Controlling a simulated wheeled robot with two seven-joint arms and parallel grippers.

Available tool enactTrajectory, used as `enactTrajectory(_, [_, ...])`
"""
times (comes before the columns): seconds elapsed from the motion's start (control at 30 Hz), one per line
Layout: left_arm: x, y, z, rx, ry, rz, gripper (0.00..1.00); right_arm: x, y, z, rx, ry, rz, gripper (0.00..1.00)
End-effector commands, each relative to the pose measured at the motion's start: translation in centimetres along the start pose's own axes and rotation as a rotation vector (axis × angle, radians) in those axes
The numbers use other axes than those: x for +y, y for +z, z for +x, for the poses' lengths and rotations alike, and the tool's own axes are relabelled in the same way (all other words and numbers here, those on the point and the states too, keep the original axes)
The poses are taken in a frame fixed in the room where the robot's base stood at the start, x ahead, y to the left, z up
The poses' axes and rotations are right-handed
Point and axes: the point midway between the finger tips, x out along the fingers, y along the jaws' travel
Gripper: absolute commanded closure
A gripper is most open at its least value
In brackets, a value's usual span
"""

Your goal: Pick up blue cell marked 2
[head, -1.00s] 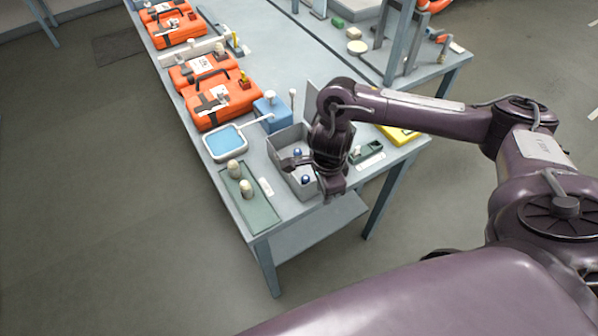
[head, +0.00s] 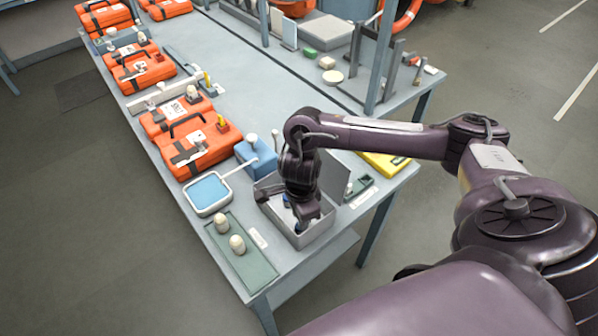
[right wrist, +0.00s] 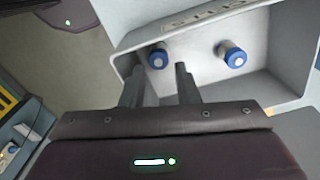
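Two cells with blue tops and pale round ends stand in a grey open box (right wrist: 285,75) marked "CELLS". In the right wrist view, one cell (right wrist: 158,56) is at the left and the other (right wrist: 233,56) at the right. I cannot read a number on either. My right gripper (right wrist: 159,70) is open, its fingertips apart on either side of the line to the left cell, which shows just beyond them. In the head view, my right gripper (head: 297,212) is down at the grey box (head: 312,234) and hides most of the cells. My left gripper is not in view.
The box walls stand close around the gripper. A green tray (head: 247,262) with two pale knobs and a blue-topped square device (head: 208,192) lie to the left. Orange cases (head: 198,148) line the table behind. A small dark green holder (head: 358,186) is at the right.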

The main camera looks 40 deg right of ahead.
Motion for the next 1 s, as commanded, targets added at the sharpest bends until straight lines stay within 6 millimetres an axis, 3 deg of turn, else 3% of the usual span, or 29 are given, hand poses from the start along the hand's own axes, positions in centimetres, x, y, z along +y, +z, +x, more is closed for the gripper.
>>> enactTrajectory(0.27, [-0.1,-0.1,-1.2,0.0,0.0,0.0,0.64,0.3,0.3,2.3,0.001,0.006,0.003,0.72])
enactTrajectory(0.47, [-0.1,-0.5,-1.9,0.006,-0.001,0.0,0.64,0.3,0.4,5.2,0.001,0.003,0.002,0.72])
enactTrajectory(0.73, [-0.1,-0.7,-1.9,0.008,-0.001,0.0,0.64,0.2,0.3,5.7,0.0,-0.001,0.0,0.72])
enactTrajectory(0.93, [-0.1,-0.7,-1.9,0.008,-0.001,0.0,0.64,0.2,0.3,5.7,0.0,0.0,0.0,0.96])
enactTrajectory(1.0, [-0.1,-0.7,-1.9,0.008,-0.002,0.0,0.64,0.2,0.3,5.7,0.0,0.0,0.0,1.0])
